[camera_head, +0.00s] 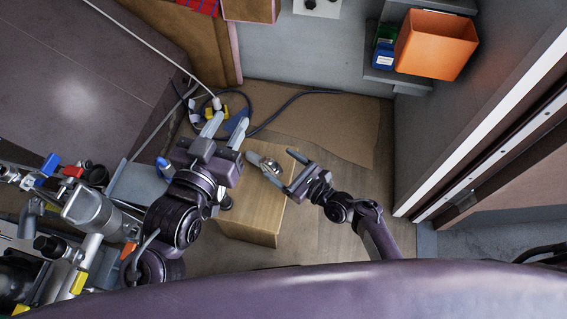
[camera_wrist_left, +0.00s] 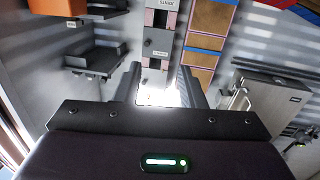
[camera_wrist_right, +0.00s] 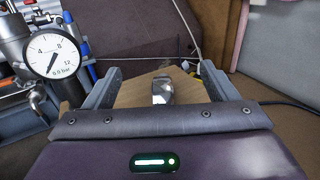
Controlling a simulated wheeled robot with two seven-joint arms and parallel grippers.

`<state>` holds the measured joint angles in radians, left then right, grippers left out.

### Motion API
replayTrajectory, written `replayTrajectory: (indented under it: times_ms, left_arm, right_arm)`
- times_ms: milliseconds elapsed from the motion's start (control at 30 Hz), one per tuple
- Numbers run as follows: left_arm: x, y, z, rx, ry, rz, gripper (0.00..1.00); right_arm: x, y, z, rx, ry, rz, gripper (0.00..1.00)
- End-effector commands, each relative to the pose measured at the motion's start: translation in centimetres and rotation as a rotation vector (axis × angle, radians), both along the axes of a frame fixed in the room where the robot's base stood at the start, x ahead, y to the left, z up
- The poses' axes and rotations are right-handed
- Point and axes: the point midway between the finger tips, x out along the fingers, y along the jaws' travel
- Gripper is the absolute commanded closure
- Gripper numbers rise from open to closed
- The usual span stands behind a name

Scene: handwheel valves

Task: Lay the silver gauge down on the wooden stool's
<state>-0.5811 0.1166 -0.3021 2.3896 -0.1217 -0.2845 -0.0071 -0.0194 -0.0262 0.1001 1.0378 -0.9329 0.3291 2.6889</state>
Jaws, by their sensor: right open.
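The wooden stool (camera_head: 252,212) stands on the floor in the middle of the head view; its top also shows in the right wrist view (camera_wrist_right: 133,92). The small silver gauge (camera_head: 269,166) appears to lie on the stool's top, near its far end. In the right wrist view the gauge (camera_wrist_right: 162,90) shows between my fingers, its dial not visible. My right gripper (camera_head: 275,160) is open over the stool, its fingers apart on either side of the gauge; contact cannot be told. My left gripper (camera_head: 225,128) is open and empty, left of the stool.
Pipes and valves (camera_head: 95,215) crowd the left side; a white dial gauge (camera_wrist_right: 52,52) is mounted there. A cable (camera_head: 290,97) lies on the floor beyond the stool. An orange bin (camera_head: 436,45) sits at the back right. The floor right of the stool is clear.

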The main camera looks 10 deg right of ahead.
Motion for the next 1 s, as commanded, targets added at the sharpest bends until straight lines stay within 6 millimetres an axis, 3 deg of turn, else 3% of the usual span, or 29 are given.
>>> replayTrajectory:
  times_ms: [500,1000]
  left_arm:
    - [-1.3,0.1,-4.8,0.085,0.206,-0.011,0.64]
    - [-1.4,0.1,-5.0,0.088,0.216,-0.013,0.64]
  right_arm:
    - [0.0,0.0,0.6,0.000,0.000,0.000,0.20]
    - [0.0,0.0,0.6,0.000,0.000,0.000,0.20]
